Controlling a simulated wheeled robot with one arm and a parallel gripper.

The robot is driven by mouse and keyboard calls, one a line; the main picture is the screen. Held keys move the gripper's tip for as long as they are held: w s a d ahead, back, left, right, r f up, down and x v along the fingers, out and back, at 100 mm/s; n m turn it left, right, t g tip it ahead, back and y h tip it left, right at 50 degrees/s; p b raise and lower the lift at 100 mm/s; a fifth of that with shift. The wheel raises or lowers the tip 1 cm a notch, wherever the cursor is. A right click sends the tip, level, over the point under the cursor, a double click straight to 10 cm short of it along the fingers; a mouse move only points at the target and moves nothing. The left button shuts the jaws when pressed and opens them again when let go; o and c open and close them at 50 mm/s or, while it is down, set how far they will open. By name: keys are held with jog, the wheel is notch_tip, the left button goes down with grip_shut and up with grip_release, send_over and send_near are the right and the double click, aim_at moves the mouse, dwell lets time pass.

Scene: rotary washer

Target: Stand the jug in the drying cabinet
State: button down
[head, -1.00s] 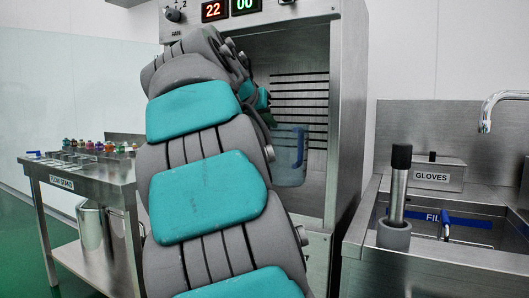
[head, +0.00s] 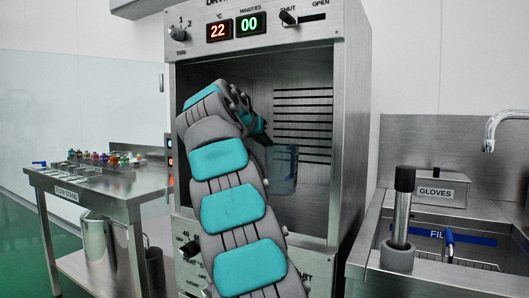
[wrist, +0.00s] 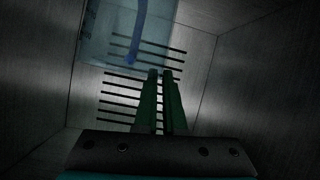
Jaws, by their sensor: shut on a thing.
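The jug (head: 283,172) is a clear, bluish vessel. In the head view it hangs inside the open drying cabinet (head: 354,130), right of my arm's end, in front of the slotted wall. In the wrist view the jug (wrist: 110,38) fills the upper left, with a blue strip, likely its handle, running down to the fingertips. My gripper (wrist: 160,75) has its green fingers close together, shut on the jug at that blue strip. In the head view my gripper (head: 262,125) is mostly hidden by my arm. The jug's base appears clear of the cabinet floor.
The cabinet's displays (head: 234,28) read 22 and 00, with a shut/open slider (head: 289,18) beside them. A steel sink (head: 440,240) with a grey holder (head: 397,256) and a gloves box (head: 441,191) stands right. A flow stand table (head: 85,195) with small coloured items stands left.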

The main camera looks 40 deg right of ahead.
jog(key=shift+w, duration=0.1)
jog(key=shift+w+f, duration=0.1)
jog(key=shift+f, duration=1.65)
jog(key=shift+f+b, duration=0.1)
jog(key=shift+b, duration=0.3)
jog(key=c, duration=1)
grip_release()
